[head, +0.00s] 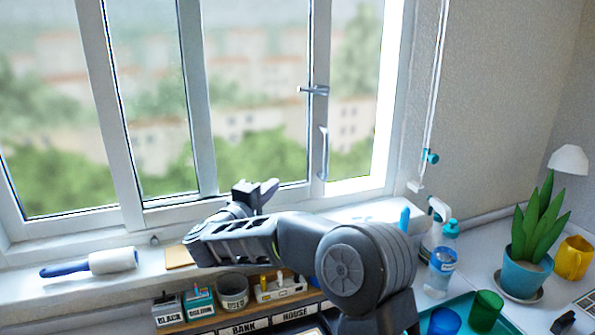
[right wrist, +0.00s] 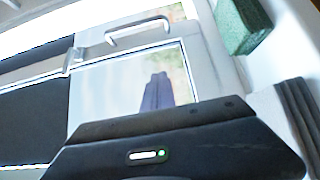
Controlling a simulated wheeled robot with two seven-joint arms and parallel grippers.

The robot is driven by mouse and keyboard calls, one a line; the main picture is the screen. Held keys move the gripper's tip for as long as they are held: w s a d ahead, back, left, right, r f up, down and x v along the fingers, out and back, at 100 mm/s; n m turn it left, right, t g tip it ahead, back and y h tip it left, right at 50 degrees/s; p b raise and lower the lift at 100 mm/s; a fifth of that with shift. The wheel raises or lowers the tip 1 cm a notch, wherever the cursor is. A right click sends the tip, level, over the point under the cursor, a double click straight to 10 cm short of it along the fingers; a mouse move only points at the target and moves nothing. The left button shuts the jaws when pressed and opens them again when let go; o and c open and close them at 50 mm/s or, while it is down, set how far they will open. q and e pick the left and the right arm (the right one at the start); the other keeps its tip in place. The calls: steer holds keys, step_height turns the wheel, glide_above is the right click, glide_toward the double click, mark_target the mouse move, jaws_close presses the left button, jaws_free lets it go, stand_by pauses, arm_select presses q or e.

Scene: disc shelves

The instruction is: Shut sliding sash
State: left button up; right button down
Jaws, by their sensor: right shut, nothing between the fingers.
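The white-framed sliding sash (head: 197,100) stands in the window, with a latch lever (head: 313,90) and an upright pull handle (head: 323,152) on its right stile. A brighter strip of outdoors shows between that stile and the right window frame (head: 397,90). My right gripper (head: 265,189) is shut and empty, in front of the sash's lower part, left of and below the pull handle. In the right wrist view, my dark fingers (right wrist: 157,92) are together before the glass, and a white handle (right wrist: 138,30) shows beyond them, apart from them. My left gripper is not in view.
A lint roller (head: 112,261) lies on the sill at left. Below are labelled boxes (head: 198,301) and a cup (head: 233,291). At right are a bottle (head: 441,266), a potted plant (head: 526,270) and a blind cord (head: 431,120).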

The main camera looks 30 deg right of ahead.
steer(key=p, duration=0.1)
glide_toward(310, 164)
steer(key=w, duration=0.2)
steer(key=w+d, duration=0.1)
steer(key=w, duration=0.1)
steer(key=shift+w+f, duration=0.1)
steer(key=shift+w, duration=0.05)
steer(key=d, duration=0.4)
steer(key=shift+s+f+p, duration=0.1)
steer(key=shift+s+p, duration=0.2)
steer(key=shift+p, duration=0.05)
steer(key=shift+d, duration=0.1)
steer(key=shift+d, duration=0.1)
steer(key=shift+s+d+r+p, duration=0.1)
steer(key=shift+d+r+p, duration=0.15)
steer(key=shift+p, duration=0.1)
steer(key=s+d+p, duration=0.2)
steer(key=d+p, duration=0.1)
steer(key=d, duration=0.6)
steer(key=s+d+p, duration=0.3)
steer(key=d+p, duration=0.1)
steer(key=d, duration=0.6)
steer(key=shift+d, duration=0.25)
